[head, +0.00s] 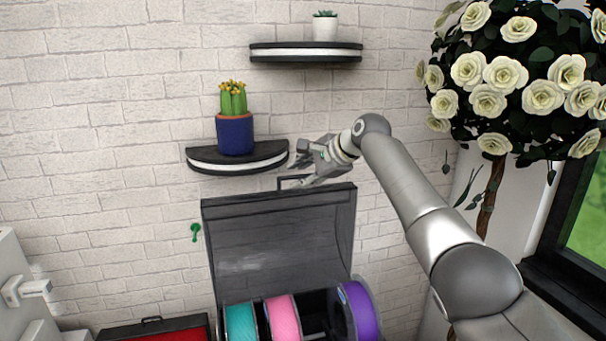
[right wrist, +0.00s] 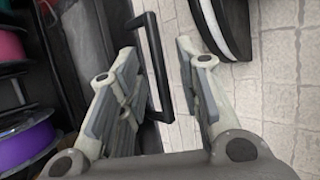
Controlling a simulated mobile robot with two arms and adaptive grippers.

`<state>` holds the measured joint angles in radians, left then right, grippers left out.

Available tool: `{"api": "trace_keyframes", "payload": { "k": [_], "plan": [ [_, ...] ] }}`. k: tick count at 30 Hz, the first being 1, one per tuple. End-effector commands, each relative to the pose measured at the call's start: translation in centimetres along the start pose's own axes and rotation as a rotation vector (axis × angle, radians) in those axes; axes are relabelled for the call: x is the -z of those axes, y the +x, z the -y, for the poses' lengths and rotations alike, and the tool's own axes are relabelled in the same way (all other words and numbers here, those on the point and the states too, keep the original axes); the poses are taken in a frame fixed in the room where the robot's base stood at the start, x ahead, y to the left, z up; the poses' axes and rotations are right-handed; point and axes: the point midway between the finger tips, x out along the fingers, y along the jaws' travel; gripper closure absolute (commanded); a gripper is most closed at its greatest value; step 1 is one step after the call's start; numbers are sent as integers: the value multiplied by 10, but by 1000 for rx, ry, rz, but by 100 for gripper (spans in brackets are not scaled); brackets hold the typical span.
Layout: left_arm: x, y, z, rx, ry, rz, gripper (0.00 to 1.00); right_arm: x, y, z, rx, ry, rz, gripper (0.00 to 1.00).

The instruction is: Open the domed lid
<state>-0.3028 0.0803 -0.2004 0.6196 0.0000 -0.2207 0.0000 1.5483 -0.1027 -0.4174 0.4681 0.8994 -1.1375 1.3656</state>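The domed lid (head: 280,240) is dark and see-through. It stands raised, nearly upright, against the brick wall behind a box of filament spools. Its black bar handle (head: 283,181) is at the top edge. In the right wrist view the handle (right wrist: 157,75) lies between my fingers, with gaps on both sides. My right gripper (head: 303,167) is open at the lid's top edge; its spread fingers also show in the right wrist view (right wrist: 158,55). My left gripper is not in view.
The box holds teal (head: 240,322), pink (head: 283,318) and purple (head: 359,310) spools. A black shelf (head: 238,160) with a potted cactus (head: 235,135) is close above left of my right gripper. A red toolbox (head: 165,332) sits lower left. White roses (head: 505,75) stand right.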

Motion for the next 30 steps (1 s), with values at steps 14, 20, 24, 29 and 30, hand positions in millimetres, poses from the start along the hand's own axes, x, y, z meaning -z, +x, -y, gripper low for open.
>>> {"api": "trace_keyframes", "payload": {
  "k": [14,20,24,29,30],
  "plan": [
    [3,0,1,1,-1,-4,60,1,-24,-1,0,-2,0,68],
    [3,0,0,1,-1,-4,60,1,-55,0,3,-2,-1,68],
    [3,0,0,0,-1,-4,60,1,-79,0,3,-1,-1,68],
    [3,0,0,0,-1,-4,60,0,-104,0,3,-1,-1,68],
    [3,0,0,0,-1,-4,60,0,-109,0,2,-1,-1,68]
  ]
}}
